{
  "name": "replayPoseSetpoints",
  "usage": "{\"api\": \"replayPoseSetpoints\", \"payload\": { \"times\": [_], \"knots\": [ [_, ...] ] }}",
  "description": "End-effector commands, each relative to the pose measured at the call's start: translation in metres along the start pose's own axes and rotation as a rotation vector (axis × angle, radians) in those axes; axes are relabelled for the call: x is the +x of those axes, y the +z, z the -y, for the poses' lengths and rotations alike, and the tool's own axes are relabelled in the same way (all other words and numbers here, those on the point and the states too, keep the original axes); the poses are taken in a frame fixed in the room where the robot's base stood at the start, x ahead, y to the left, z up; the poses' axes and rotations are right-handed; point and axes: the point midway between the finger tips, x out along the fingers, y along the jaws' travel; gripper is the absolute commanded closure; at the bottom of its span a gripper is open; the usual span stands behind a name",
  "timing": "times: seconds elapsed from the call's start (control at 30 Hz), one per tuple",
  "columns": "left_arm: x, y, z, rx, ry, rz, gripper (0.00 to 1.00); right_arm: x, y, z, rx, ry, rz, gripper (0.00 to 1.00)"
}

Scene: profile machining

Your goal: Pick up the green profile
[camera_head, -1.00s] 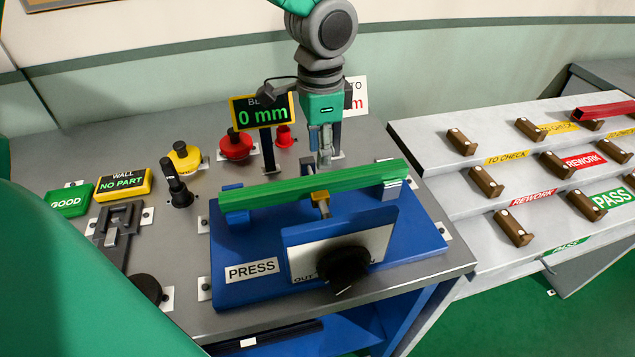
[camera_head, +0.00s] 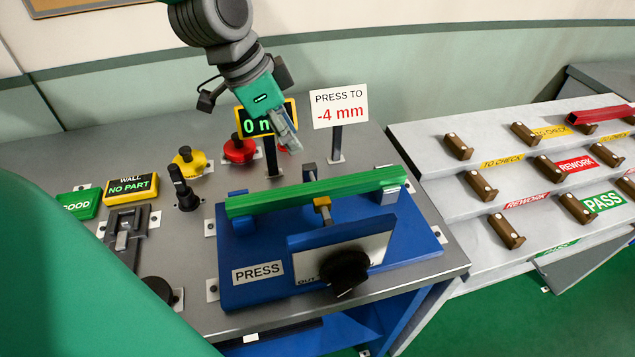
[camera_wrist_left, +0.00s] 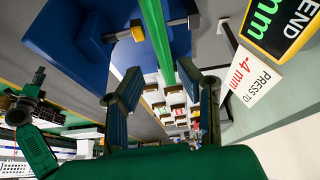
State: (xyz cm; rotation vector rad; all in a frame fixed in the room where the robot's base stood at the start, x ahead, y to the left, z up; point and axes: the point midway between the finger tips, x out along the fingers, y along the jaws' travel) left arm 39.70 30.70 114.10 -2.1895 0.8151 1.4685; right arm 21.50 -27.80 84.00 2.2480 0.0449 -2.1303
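The green profile (camera_head: 360,182) is a long straight bar lying across the blue press (camera_head: 262,293), over its supports. My left gripper (camera_head: 292,147) hangs behind and above the bar, tilted, and apart from it in the head view. In the left wrist view, my left gripper (camera_wrist_left: 167,80) has its two fingers spread wide with nothing held. The green profile (camera_wrist_left: 158,35) runs in from the top there, between the fingers in the picture. A green and dark piece (camera_wrist_left: 38,148) at the lower left of that view may be my right gripper; its fingers are unclear.
A yellow clamp tip (camera_head: 322,202) touches or nearly touches the bar's front. A "PRESS TO -4 mm" sign (camera_head: 339,106) and a partly hidden display (camera_head: 257,125) stand behind. Stepped racks with brown holders (camera_head: 480,183) and a red profile (camera_head: 598,115) are at the right.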

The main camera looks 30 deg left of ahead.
Motion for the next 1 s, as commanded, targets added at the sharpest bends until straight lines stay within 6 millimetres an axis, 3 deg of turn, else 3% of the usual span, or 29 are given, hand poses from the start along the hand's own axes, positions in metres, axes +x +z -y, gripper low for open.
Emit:
{"api": "replayPoseSetpoints", "payload": {
  "times": [0.4,0.67,1.0],
  "knots": [
    [0.072,0.001,-0.002,0.002,-0.005,-0.001,0.69,0.006,0.001,0.0,0.0,0.0,0.0,0.6],
    [0.089,0.004,0.001,0.0,-0.004,-0.006,0.69,0.005,0.001,0.0,0.0,0.0,0.001,0.6],
    [0.133,0.009,0.0,0.001,-0.004,-0.004,0.69,0.003,0.0,0.0,0.0,0.0,0.0,0.6]
  ]
}}
